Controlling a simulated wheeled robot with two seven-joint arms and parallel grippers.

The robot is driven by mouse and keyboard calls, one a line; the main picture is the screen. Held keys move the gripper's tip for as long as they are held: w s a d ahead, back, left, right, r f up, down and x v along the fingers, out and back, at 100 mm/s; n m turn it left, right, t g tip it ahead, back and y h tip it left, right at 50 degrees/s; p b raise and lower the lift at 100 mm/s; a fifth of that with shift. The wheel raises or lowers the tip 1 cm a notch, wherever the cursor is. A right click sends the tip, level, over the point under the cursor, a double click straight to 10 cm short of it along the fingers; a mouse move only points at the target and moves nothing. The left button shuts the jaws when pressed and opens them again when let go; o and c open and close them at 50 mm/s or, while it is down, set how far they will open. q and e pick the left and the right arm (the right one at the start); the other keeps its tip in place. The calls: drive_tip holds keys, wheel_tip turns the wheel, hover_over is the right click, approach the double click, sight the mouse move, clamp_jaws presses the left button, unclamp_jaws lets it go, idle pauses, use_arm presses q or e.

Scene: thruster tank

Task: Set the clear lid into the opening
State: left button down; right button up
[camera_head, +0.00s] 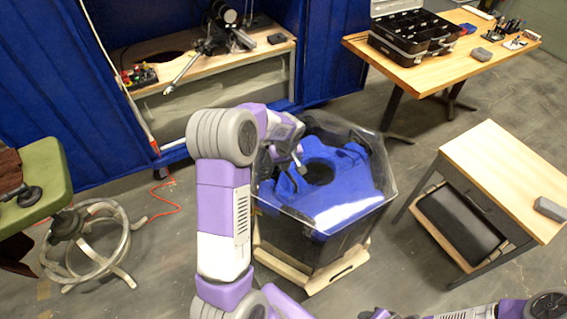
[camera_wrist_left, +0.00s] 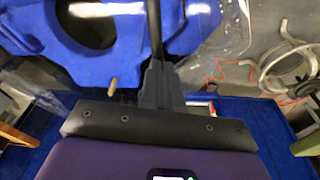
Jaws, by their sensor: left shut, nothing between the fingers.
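A clear-walled, many-sided tank (camera_head: 375,165) stands on the floor with a blue insert (camera_head: 335,205) inside. The insert has a dark round opening (camera_head: 317,172); it also shows in the wrist view (camera_wrist_left: 92,25). I cannot pick out a separate clear lid from the clear walls. My left gripper (camera_head: 298,167) is over the tank, just left of the opening. In the wrist view its fingers (camera_wrist_left: 154,35) are shut together with nothing held. My right arm is at the bottom right; its dark end (camera_head: 375,313) is cut off by the frame edge.
The tank rests on a pale wooden base (camera_head: 320,278). A wooden cart (camera_head: 505,170) stands to the right, and a table with an open black case (camera_head: 415,38) is behind it. A green stool (camera_head: 45,170) is at the left, a workbench (camera_head: 205,75) behind.

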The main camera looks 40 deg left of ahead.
use_arm(q)
drive_tip(key=shift+s+d+r, duration=0.1)
drive_tip(key=shift+s+r, duration=0.05)
drive_tip(key=shift+r, duration=0.15)
drive_tip(key=shift+s+d, duration=0.15)
drive_tip(key=shift+d, duration=0.1)
drive_tip(key=s+d, duration=0.2)
drive_tip(key=d, duration=0.1)
drive_tip(key=s+d, duration=0.2)
drive_tip(key=d, duration=0.1)
drive_tip(key=s+d, duration=0.2)
drive_tip(key=d, duration=0.1)
drive_tip(key=shift+s+d+r, duration=0.1)
drive_tip(key=shift+d, duration=0.1)
